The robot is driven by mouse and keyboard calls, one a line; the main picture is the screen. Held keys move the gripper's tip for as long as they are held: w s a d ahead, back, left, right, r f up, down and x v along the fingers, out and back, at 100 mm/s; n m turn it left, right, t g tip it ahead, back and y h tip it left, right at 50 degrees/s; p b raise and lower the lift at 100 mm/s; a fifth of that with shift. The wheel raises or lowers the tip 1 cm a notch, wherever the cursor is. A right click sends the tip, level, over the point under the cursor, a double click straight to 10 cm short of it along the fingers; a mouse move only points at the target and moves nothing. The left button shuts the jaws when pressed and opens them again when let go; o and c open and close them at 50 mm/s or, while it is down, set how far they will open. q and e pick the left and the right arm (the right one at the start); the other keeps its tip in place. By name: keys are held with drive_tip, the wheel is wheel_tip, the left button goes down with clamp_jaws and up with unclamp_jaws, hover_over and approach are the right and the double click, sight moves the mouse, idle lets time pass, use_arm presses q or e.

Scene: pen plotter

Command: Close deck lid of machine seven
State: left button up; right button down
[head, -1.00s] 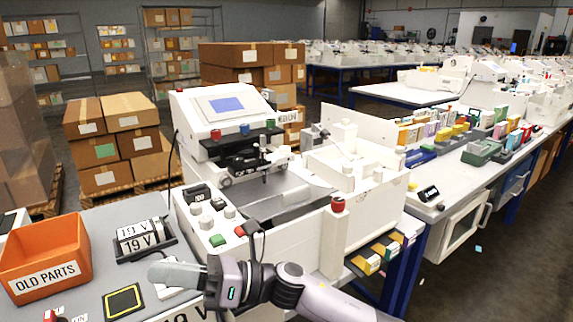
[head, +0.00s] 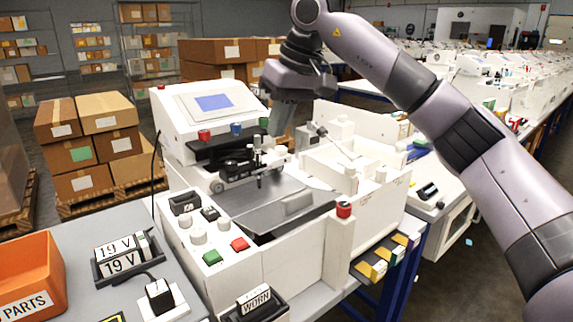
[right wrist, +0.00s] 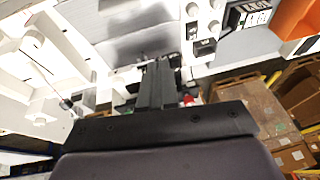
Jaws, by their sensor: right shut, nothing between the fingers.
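The white plotter machine (head: 300,262) stands at the centre, with a sloped screen housing at its back left and a grey deck (head: 260,205) that is open to view. A white panel (head: 350,128) stands upright behind its right-hand tray section; I cannot tell for sure that it is the deck lid. No number seven is readable on the machine. My right gripper (head: 280,122) is shut and empty, pointing down above the rear of the machine, near the pen carriage (head: 240,166). In the right wrist view its shut fingers (right wrist: 160,72) point toward the grey deck. My left gripper is out of view.
An orange parts bin (head: 30,278), a 19 V block (head: 122,256) and a black plug (head: 160,296) are on the grey table at left. A black tray labelled WORN (head: 254,303) is at the front. Cardboard boxes (head: 85,150) stand behind.

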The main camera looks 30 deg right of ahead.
drive_tip(key=d+r+h, duration=0.1)
drive_tip(key=d+r, duration=0.2)
hover_over(288, 200)
drive_tip(key=w+d, duration=0.2)
drive_tip(key=d, duration=0.1)
drive_tip(key=f, duration=1.3)
drive_tip(key=shift+w+a+f, duration=0.1)
drive_tip(key=shift+a, duration=0.15)
drive_tip(key=shift+b, duration=0.3)
